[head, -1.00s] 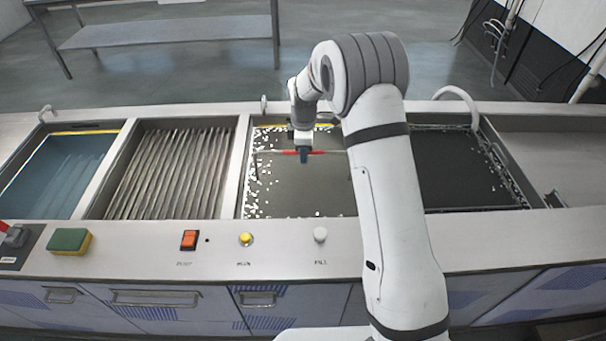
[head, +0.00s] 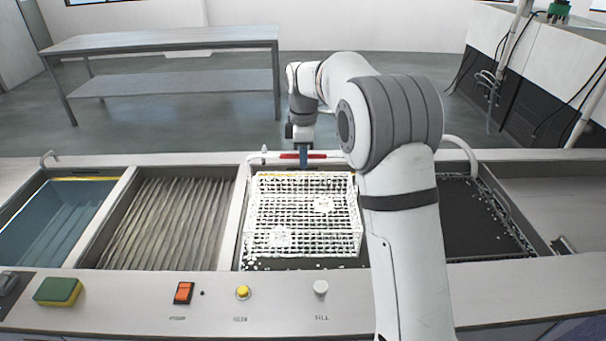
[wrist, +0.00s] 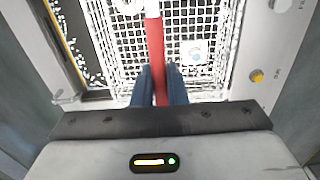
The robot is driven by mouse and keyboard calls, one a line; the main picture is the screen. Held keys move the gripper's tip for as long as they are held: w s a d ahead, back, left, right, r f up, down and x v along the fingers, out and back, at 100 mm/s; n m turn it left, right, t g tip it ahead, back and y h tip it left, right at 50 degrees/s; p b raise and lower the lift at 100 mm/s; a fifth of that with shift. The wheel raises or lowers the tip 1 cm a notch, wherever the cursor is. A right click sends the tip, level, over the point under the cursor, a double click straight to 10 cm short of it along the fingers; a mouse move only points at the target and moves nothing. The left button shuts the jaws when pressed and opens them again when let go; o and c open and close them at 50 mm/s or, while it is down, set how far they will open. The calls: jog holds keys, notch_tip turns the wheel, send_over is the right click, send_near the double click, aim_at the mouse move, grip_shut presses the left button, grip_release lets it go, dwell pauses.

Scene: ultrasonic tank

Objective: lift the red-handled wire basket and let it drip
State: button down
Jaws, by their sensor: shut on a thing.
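The white wire basket (head: 300,240) hangs from its red handle (head: 290,156) above the middle tank (head: 240,225) in the head view. My gripper (head: 304,157) is shut on the red handle from above. In the wrist view the two blue fingers of my gripper (wrist: 160,85) close around the red handle (wrist: 156,50), with the basket mesh (wrist: 195,18) below. Pale round pieces (head: 323,204) lie in the basket; what they are is hard to tell. The basket looks level. Drips cannot be made out.
A blue-liquid tank (head: 55,220) and a ribbed tank (head: 165,220) stand to the left, a dark tank (head: 485,225) to the right. The front ledge carries a green-yellow sponge (head: 58,291), an orange switch (head: 183,292), a yellow button (head: 243,292) and a white knob (head: 321,287).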

notch_tip(320, 180, up, 3)
jog(key=shift+f, duration=0.2)
jog(key=shift+r+p, duration=2.05)
jog(key=shift+r, duration=0.05)
dwell(4.4)
